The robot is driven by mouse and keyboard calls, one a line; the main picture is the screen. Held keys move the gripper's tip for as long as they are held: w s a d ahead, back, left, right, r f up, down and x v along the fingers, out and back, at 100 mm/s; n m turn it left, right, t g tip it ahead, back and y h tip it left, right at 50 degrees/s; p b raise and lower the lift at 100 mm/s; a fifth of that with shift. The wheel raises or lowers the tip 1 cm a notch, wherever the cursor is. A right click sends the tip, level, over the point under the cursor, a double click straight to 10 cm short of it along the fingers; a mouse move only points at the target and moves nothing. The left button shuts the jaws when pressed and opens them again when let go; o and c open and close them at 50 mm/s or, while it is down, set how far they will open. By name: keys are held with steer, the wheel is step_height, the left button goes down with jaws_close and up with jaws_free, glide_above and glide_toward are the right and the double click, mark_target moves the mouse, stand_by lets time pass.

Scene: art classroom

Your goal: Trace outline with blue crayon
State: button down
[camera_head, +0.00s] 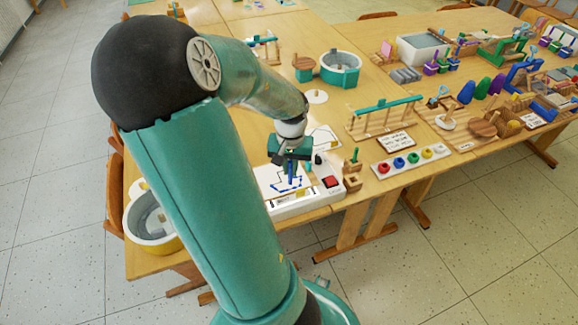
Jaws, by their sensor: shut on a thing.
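My gripper (291,160) is shut on a blue crayon (291,178), which points down over a white sheet (272,177) on the table. Blue strokes (283,187) show on the sheet around the crayon, forming part of an angular outline. The crayon tip is at or just above the sheet; I cannot tell whether it touches. My arm hides the left part of the sheet.
A white base with a red button (331,182) lies under and beside the sheet. A board with coloured knobs (413,160), a wooden rack with a green bar (385,108) and a round tub (340,68) stand nearby. The right tables are crowded.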

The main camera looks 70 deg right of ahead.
mark_target(290, 183)
steer(key=shift+f, duration=1.55)
stand_by(0.5)
stand_by(0.6)
steer(key=shift+r, duration=2.05)
